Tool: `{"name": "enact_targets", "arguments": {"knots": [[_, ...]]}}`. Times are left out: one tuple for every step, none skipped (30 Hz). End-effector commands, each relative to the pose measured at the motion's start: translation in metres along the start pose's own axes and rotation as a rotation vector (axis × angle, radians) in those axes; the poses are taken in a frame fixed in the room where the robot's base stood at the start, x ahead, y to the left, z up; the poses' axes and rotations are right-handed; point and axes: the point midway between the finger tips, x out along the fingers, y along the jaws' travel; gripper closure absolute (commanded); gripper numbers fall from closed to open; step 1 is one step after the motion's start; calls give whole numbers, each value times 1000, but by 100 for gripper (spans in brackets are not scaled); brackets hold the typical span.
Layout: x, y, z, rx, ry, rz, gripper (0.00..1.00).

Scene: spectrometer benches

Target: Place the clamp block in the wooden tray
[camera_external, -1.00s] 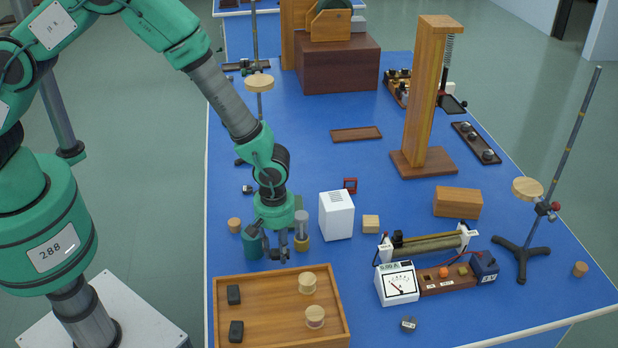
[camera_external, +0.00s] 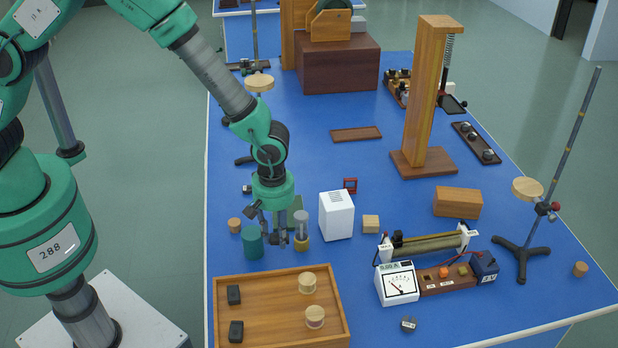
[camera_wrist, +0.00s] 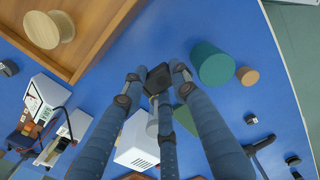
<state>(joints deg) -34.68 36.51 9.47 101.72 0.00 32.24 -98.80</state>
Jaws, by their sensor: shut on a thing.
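My gripper (camera_external: 272,234) hangs over the blue bench, behind the wooden tray (camera_external: 282,272). It is shut on a small dark block, which I take to be the clamp block (camera_wrist: 158,78); it shows between the fingertips in the wrist view. In the outside view the fingers largely hide it. The block is held above the bench, outside the tray. The tray holds two black blocks (camera_external: 234,295) on its left and two pale wooden spools (camera_external: 307,283) on its right. Its corner also shows at the top left of the wrist view.
A green cylinder (camera_external: 253,243) stands close to the left of my gripper, and a grey cylinder on a cork-coloured base (camera_external: 302,232) close to the right. A white vented box (camera_external: 337,215) stands further right. The tray's middle is clear.

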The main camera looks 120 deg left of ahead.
Motion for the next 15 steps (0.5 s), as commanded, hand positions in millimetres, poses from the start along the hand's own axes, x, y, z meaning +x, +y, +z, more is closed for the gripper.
{"name": "enact_targets", "arguments": {"knots": [[-12,1,0,0,0,3,100],[-19,1,0,0,-1,3,100],[-28,1,0,0,-1,4,100],[-33,1,0,0,0,2,100],[-38,1,0,0,0,2,100],[-46,1,0,0,0,3,100],[-51,1,0,0,0,3,100],[-56,0,0,0,0,2,100],[-62,1,0,0,0,2,100],[-67,1,0,0,0,3,100],[-71,1,0,0,0,2,100],[-77,0,0,0,0,1,100],[-82,1,0,0,0,2,100],[-80,-9,6,12,0,-4,100],[-79,-17,11,23,0,-4,100]]}}
